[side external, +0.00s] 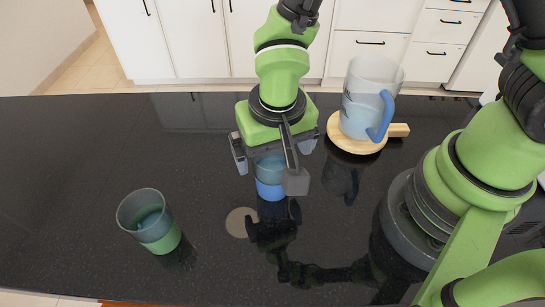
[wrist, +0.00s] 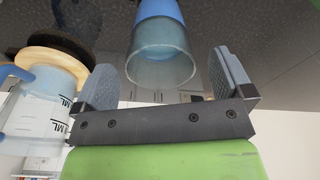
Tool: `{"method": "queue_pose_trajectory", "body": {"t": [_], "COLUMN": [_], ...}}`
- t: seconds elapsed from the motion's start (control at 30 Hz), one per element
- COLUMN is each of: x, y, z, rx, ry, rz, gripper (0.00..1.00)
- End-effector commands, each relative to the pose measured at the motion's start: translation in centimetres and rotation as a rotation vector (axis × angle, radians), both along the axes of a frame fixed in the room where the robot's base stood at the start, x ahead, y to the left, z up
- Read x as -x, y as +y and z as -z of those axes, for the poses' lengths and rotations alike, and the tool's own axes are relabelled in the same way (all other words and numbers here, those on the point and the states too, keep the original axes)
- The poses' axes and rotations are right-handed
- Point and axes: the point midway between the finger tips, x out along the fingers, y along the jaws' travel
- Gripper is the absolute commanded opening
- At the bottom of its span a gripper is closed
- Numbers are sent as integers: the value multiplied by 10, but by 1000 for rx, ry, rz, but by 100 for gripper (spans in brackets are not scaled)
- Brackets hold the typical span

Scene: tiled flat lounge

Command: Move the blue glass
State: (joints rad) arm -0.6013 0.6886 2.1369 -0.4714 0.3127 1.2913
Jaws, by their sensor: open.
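The blue glass (side external: 270,178) stands upright on the dark countertop, clear above with a blue lower part. In the side view my gripper (side external: 268,168) is over it, pointing down, and one jaw hides part of the glass. In the wrist view the blue glass (wrist: 162,48) lies between the two open jaws of my gripper (wrist: 165,78), with visible gaps on both sides. The jaws do not appear to touch it.
A green-based glass (side external: 150,221) stands at the left. A clear jug (side external: 369,97) with a blue handle stands on a round wooden board (side external: 398,130) behind right. A pale round disc (side external: 240,222) lies in front of the blue glass. The counter's (side external: 70,150) left side is mostly clear.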

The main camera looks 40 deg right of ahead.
Motion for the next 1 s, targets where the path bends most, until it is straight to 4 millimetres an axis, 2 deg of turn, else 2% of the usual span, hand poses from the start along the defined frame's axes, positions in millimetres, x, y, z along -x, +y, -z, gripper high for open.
{"method": "queue_pose_trajectory", "body": {"t": [0.1,0.3,0.7,0.73,0.77,1.0], "x": [-1,-4,-5,-5,-5,-5], "y": [-2,-2,-2,-2,-2,-2], "z": [21,37,42,42,42,41], "rx": [2,1,-2,-2,-2,-2], "ry": [6,0,0,0,0,0], "rz": [-1,-1,0,0,0,0], "gripper": [99,99,99,96,89,36]}}
